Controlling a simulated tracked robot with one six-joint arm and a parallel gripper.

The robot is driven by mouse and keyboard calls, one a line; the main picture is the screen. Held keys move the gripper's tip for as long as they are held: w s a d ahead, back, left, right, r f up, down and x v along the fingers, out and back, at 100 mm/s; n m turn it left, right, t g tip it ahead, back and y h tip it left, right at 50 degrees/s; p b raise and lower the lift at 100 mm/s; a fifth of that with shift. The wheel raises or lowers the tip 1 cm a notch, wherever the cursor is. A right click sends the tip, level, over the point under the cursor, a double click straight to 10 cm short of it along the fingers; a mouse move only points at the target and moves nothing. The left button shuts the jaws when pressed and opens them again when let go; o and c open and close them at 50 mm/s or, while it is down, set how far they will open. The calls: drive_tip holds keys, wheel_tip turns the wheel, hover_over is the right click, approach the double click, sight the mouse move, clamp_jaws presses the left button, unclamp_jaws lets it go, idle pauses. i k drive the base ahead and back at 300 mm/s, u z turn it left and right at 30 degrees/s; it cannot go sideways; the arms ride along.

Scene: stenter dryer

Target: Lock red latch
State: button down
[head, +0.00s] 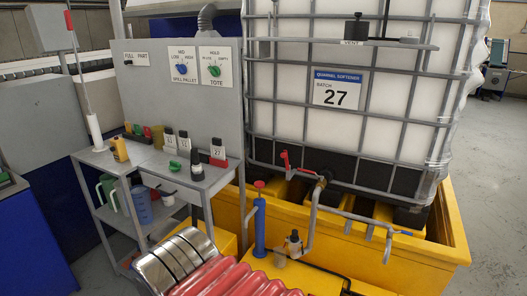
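A small red lever (285,158) sits by the outlet valve (322,178) at the front of the white tote (350,80). It stands roughly upright, with a bend at its lower end. It is the red part that looks most like a latch, but it is too small to tell whether it is locked. A red knob (259,184) tops a blue cylinder (259,225) to its lower left. My gripper is not in view.
The tote stands in a yellow spill pallet (445,245), with grey pipes (350,215) in front of the valve. A grey trolley (200,183) with bottles is at left, below a panel (180,75) with dials. Clear floor (495,160) lies at right.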

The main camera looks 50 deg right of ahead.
sight(284, 155)
drive_tip(key=i, duration=1.5)
drive_tip(key=z, duration=0.05)
